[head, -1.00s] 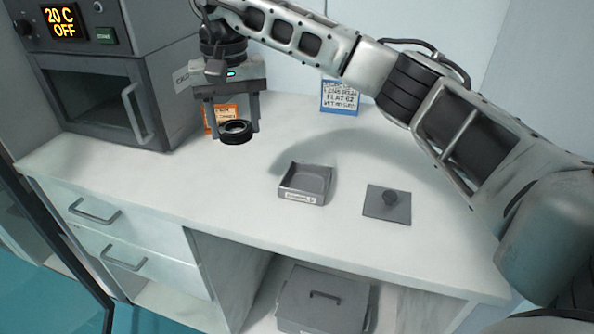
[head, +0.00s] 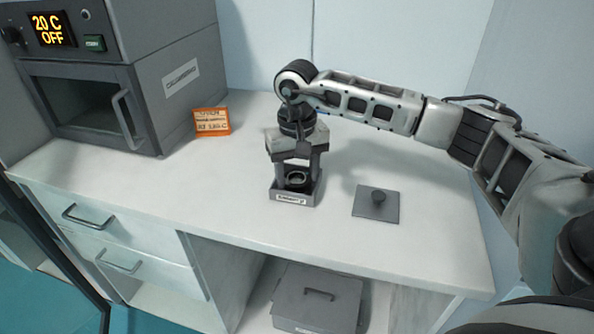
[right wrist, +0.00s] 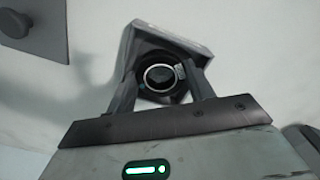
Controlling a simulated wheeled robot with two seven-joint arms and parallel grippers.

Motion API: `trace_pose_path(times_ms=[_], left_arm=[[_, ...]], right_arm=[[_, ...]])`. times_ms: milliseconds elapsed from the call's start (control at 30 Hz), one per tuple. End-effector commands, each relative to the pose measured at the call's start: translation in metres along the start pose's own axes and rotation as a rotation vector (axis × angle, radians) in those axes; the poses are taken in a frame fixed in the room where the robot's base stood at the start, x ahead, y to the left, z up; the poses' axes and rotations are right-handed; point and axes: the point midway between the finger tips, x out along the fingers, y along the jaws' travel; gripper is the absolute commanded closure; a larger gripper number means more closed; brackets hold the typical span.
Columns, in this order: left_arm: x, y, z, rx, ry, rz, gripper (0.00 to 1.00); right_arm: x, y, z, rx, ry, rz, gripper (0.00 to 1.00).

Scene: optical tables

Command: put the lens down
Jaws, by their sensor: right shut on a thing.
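The lens (head: 297,179) is a small black ring with a pale rim. My right gripper (head: 299,178) is shut on it and holds it within the outline of the small grey labelled tray (head: 296,199). In the right wrist view the lens (right wrist: 160,77) sits between the two fingers of the gripper (right wrist: 163,84), with the tray (right wrist: 178,40) behind it. I cannot tell whether the lens touches the tray floor. My left gripper is not in view.
A flat grey plate with a knob (head: 376,204) lies right of the tray. An orange sign (head: 212,122) and a grey oven (head: 110,75) stand at the left on the white counter (head: 140,185). A lidded grey box (head: 318,297) is on the shelf below.

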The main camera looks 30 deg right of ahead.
Motion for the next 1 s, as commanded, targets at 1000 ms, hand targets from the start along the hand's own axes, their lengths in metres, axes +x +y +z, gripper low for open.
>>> trace_pose_path(times_ms=[1000], left_arm=[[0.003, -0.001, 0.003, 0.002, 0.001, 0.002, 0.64]], right_arm=[[-0.036, -0.001, -0.001, 0.001, 0.006, -0.002, 0.38]])
